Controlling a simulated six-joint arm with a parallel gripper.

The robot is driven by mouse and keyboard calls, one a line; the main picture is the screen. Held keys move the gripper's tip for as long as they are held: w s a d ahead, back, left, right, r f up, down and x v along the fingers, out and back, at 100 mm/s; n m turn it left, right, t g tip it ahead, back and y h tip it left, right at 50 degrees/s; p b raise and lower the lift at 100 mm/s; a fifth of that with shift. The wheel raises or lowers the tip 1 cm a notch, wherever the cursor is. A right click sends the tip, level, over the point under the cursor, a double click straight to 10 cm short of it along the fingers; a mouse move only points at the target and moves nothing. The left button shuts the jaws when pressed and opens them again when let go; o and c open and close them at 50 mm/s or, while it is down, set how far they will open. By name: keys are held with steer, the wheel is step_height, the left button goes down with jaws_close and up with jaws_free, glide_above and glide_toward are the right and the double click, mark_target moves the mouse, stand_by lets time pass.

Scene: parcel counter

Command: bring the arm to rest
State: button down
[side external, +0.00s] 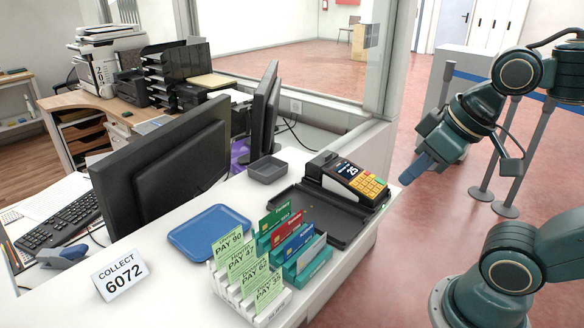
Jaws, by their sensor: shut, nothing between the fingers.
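My gripper (416,170) is in the side external view, in the air at the right end of the white counter (330,262). Its blue fingers are shut with nothing between them and point down and to the left. The fingertips are close to the right side of the card terminal (357,181), and I cannot tell the exact gap. The terminal has a lit screen and yellow keys and stands by a black tray (310,213).
A card rack (303,262), a green-slip rack (262,306), a blue tray (209,231), a small grey bin (267,169) and a "COLLECT 6072" sign (120,274) stand on the counter. Monitors (160,165) are behind. Barrier posts (520,150) stand on the red floor behind my arm.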

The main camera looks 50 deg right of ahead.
stand_by(0.4)
steer(key=c, duration=1.6)
jaws_free()
steer(key=o, duration=0.7)
steer(key=shift+w+d+r, duration=0.15)
steer(key=shift+w+r, duration=0.25)
steer(key=shift+w, duration=0.05)
steer(key=o, duration=0.9)
steer(key=shift+g, duration=0.4)
steer(key=w+r, duration=0.1)
steer(key=w+d+r, duration=0.1)
steer(key=w, duration=0.1)
steer(key=shift+w+d+r, duration=0.1)
steer(key=shift+r, duration=0.1)
steer(key=w+d+r+g, duration=0.2)
steer(key=w+d+r, duration=0.2)
steer(key=w+d, duration=0.6)
steer(key=shift+w+d, duration=0.25)
steer(key=shift+d, duration=0.1)
steer(key=shift+f, duration=0.15)
steer(key=x, duration=0.9)
steer(key=shift+f, duration=0.45)
